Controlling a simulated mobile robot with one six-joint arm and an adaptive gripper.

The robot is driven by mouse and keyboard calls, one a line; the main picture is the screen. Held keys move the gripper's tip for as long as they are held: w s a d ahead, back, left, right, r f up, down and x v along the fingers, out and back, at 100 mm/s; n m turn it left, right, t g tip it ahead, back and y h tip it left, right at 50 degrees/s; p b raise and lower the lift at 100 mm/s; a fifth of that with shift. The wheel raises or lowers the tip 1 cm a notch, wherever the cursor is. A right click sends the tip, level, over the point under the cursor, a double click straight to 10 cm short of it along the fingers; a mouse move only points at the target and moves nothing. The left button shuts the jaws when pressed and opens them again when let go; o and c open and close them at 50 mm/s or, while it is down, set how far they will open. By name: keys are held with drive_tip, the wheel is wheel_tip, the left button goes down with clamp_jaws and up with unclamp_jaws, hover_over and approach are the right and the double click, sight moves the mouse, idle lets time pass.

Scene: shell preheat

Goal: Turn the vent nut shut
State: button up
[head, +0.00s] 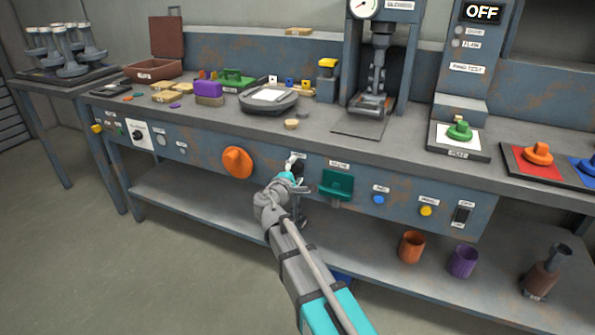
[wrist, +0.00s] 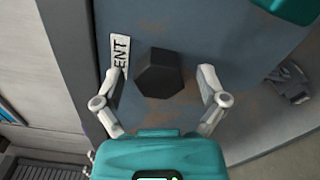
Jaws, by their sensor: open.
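The vent nut is a black hexagonal nut (wrist: 162,74) on the blue-grey front panel of the bench. A white label (wrist: 120,58) ending in "ENT" is beside it in the wrist view. My gripper (wrist: 162,82) is open, with one finger on each side of the nut and a visible gap to it on both sides. Whether the fingertips reach the nut's depth I cannot tell. In the head view the nut (head: 298,167) shows small and dark, partly hidden by my gripper (head: 293,183).
On the same panel, an orange knob (head: 237,162) is to the left and a green bracket (head: 337,185) close to the right. A blue button (head: 379,199) and yellow button (head: 426,211) are farther right. The lower shelf (head: 190,205) juts out below the panel.

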drive_tip(key=shift+s, duration=0.1)
drive_tip(key=v, duration=1.2)
idle(0.5)
drive_tip(key=s+d+f+m+g+h, duration=0.1)
drive_tip(key=d+f+m+g, duration=0.4)
drive_tip(key=d, duration=0.4)
drive_tip(key=s+d+f+m+g+h, duration=0.1)
drive_tip(key=d+f+m+g, duration=0.35)
drive_tip(key=d, duration=0.55)
drive_tip(key=s+d+f+m+g+y+p, duration=0.1)
drive_tip(key=s+d+f+m+g+y, duration=0.25)
drive_tip(key=s, duration=0.25)
drive_tip(key=s+d+f+m+g+y+p, duration=0.2)
drive_tip(key=s+d+f+m+g+y, duration=0.15)
drive_tip(key=s+d+y, duration=0.2)
wheel_tip(320, 180, up, 38)
drive_tip(key=p, duration=3.7)
drive_tip(key=shift+a+m+h, duration=0.35)
drive_tip(key=shift+h, duration=0.05)
drive_tip(key=shift+s+g, duration=0.1)
drive_tip(key=shift+g, duration=0.15)
drive_tip(key=shift+c, duration=0.2)
